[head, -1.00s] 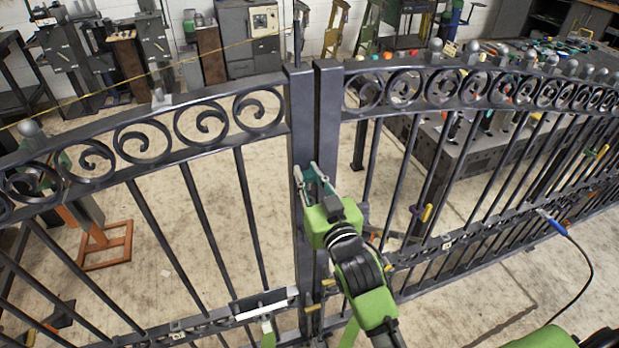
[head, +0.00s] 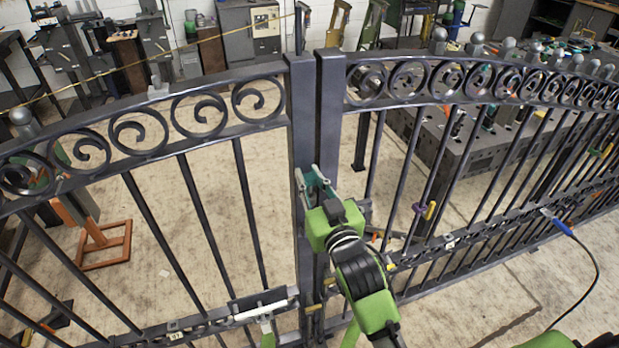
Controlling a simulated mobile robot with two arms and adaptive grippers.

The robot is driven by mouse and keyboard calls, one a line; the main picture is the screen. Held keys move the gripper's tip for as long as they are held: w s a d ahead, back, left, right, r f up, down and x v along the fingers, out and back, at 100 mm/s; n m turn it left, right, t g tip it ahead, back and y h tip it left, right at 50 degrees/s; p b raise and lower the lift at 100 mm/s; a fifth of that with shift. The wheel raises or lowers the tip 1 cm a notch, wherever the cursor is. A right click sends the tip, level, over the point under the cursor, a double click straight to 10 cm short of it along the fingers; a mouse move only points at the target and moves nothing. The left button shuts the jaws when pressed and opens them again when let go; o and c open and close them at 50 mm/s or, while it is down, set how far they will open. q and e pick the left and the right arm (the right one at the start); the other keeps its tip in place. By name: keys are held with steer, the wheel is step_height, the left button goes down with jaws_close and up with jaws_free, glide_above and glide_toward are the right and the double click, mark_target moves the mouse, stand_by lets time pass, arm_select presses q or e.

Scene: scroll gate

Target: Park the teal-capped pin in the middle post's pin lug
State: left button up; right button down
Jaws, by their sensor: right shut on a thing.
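The two dark middle posts of the gate stand side by side, the left post (head: 301,120) and the right post (head: 329,120). My right gripper (head: 314,178) is against the front of these posts, a little above mid-height. It is shut on a small teal piece (head: 316,190), which looks like the cap of the teal-capped pin. The pin's shaft and the lug are hidden by the fingers and posts, so I cannot tell whether the pin is in the lug. My left gripper is not clearly in view.
Barred gate leaves with scrolls (head: 138,130) spread to both sides. A white bar (head: 262,306) sits low on the left leaf. A yellow-handled piece (head: 430,210) and a blue-ended cable (head: 562,228) are on the right leaf. A dark worktable (head: 470,150) stands behind.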

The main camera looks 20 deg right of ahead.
mark_target(310, 190)
steer(key=shift+f+b, duration=0.85)
steer(key=shift+f, duration=0.65)
stand_by(0.7)
steer(key=c, duration=1.8)
jaws_free()
steer(key=shift+c, duration=0.2)
steer(key=shift+s, duration=0.1)
steer(key=s, duration=1.2)
steer(key=shift+d, duration=0.2)
steer(key=shift+w, duration=0.1)
